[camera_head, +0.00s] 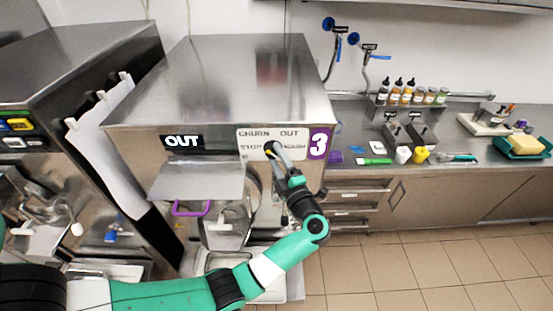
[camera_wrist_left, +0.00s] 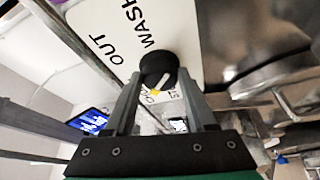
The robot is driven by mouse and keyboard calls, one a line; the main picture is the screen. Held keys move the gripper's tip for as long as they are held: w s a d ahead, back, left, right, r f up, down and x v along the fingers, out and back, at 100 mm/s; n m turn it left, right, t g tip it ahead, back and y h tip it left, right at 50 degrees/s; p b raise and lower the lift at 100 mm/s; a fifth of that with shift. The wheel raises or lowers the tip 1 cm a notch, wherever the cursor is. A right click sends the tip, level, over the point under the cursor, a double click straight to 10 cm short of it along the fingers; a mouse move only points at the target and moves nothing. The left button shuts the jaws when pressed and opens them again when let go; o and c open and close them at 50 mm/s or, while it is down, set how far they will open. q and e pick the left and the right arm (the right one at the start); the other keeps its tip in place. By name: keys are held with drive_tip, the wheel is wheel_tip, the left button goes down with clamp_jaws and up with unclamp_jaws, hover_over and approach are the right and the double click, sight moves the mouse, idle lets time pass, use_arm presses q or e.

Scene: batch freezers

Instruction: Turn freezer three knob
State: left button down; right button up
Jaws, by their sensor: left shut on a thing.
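Freezer three (camera_head: 235,80) is the steel machine with a purple "3" label (camera_head: 318,144) at its front right. Its white dial plate (camera_head: 250,133) reads CHURN, OUT, STOP and WASH. My left gripper (camera_head: 275,154) reaches up from below to the middle of this plate. In the left wrist view, the black round knob (camera_wrist_left: 157,66) with a white pointer line sits between the two fingertips of my left gripper (camera_wrist_left: 160,82), which is shut on it. In the head view the gripper mostly hides the knob. My right gripper is not in view.
A purple handle (camera_head: 191,209) and steel spout parts stick out below. Another freezer (camera_head: 75,70) stands close on the left. A steel counter (camera_head: 455,130) with bottles and tools is on the right. Tiled floor lies open at lower right.

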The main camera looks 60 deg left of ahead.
use_arm(q)
drive_tip(key=n, duration=0.2)
drive_tip(key=n+h, duration=0.1)
drive_tip(key=n, duration=0.1)
drive_tip(key=shift+r+h+p, duration=0.3)
drive_tip(key=shift+r+p, duration=0.05)
drive_tip(key=shift+p, duration=0.05)
drive_tip(key=n+h+p, duration=0.1)
drive_tip(key=n, duration=0.2)
drive_tip(key=shift+s+r+n+h, duration=0.1)
drive_tip(key=shift+n+h, duration=0.2)
drive_tip(key=shift+c, duration=1.1)
unclamp_jaws()
drive_tip(key=s+d+r, duration=0.1)
drive_tip(key=d+r, duration=0.1)
drive_tip(key=d, duration=0.9)
drive_tip(key=shift+d+r+b, duration=0.15)
drive_tip(key=shift+b, duration=0.3)
drive_tip(key=shift+r, duration=0.1)
